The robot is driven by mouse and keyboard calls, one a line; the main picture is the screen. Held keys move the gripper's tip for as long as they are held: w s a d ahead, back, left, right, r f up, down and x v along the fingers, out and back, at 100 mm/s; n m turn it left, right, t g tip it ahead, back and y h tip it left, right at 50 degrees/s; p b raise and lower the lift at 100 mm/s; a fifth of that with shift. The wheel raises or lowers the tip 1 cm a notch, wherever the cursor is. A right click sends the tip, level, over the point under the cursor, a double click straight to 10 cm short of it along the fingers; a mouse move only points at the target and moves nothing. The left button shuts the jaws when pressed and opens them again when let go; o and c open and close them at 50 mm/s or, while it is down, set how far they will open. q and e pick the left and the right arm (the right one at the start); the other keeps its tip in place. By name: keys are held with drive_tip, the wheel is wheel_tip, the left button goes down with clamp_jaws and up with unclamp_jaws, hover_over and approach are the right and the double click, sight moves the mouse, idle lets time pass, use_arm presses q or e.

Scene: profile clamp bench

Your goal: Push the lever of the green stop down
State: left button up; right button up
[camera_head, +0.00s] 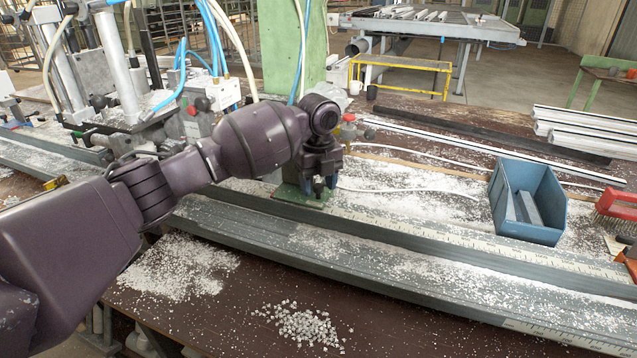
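The green stop (300,197) sits on the long metal rail (400,232) near the middle of the head view. Only part of its green base shows, because my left gripper (318,192) and wrist cover most of it. The stop's lever cannot be made out behind the gripper. My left arm comes in from the left, and its gripper points down directly at the stop. The fingertips are small and dark, and I cannot tell whether they are open or shut. My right gripper is not in view.
A blue bin (528,200) stands on the bench right of the stop, with a red brush (615,205) beyond it. A clamp machine with hoses (125,85) stands at left. A green column (290,50) rises behind my wrist. White chips (300,327) litter the bench.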

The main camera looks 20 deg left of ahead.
use_arm(q)
wheel_tip(320, 180, up, 11)
drive_tip(key=p, duration=0.1)
idle(0.6)
drive_tip(key=shift+s+f, duration=0.1)
drive_tip(key=shift+f, duration=0.1)
